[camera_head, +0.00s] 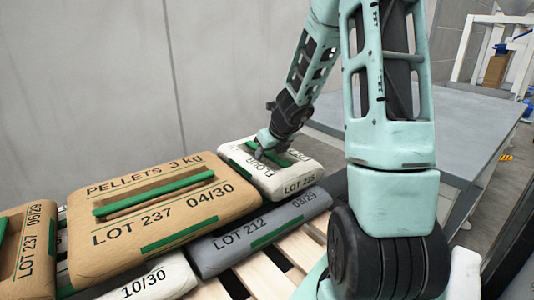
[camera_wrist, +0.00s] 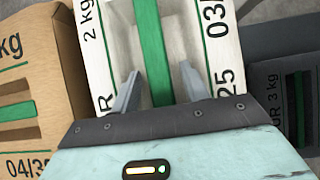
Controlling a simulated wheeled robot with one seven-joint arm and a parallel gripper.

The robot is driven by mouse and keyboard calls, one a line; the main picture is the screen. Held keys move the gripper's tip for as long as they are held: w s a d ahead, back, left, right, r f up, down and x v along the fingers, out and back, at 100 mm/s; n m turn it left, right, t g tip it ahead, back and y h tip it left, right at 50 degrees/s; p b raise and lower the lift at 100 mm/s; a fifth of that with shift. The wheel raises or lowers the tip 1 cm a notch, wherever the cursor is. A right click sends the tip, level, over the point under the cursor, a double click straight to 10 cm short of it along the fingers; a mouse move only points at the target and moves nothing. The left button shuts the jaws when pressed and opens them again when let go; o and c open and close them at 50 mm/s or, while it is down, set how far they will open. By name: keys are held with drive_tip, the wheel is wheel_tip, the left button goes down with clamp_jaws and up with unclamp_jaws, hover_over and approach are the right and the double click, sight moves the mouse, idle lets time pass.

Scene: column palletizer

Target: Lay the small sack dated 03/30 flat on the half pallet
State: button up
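A small white flour sack (camera_head: 272,170) with a green strap lies flat at the far end of the sack stack, reading LOT 225. In the wrist view the sack (camera_wrist: 208,45) shows 2 kg and a date starting 03; the rest of the date is cut off. My gripper (camera_head: 262,150) is down at the strap. In the wrist view my gripper's fingers (camera_wrist: 158,85) stand apart on either side of the green strap (camera_wrist: 152,50), with gaps to it. I cannot tell which pallet is the half pallet; wooden slats (camera_head: 262,272) show under the stack.
A large brown pellets sack (camera_head: 160,212), LOT 237 04/30, lies beside the white sack. A grey sack (camera_head: 262,228), LOT 212 03/29, lies lower in front. Another brown sack (camera_head: 22,255) and a white one dated 10/30 (camera_head: 150,280) are near left. A grey table (camera_head: 465,125) stands behind right.

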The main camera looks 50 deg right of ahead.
drive_tip(key=shift+r+p, duration=0.5)
drive_tip(key=p+v, duration=0.7)
drive_tip(key=v, duration=0.4)
drive_tip(key=w+a+r+n+g+y, duration=0.15)
drive_tip(key=a+n+y, duration=0.25)
drive_tip(key=a+n, duration=1.85)
drive_tip(key=s+a+n+g+h, duration=0.2)
drive_tip(key=s+a+n+g, duration=0.3)
drive_tip(key=s+a+n, duration=1.3)
drive_tip(key=a+n, duration=0.2)
drive_tip(key=n, duration=0.4)
drive_tip(key=shift+s+a+f, duration=0.15)
drive_tip(key=shift+s+f, duration=0.15)
drive_tip(key=shift+f, duration=0.1)
drive_tip(key=shift+r, duration=0.1)
wheel_tip(320, 180, up, 28)
drive_tip(key=p, duration=2.7)
drive_tip(key=shift+p, duration=0.4)
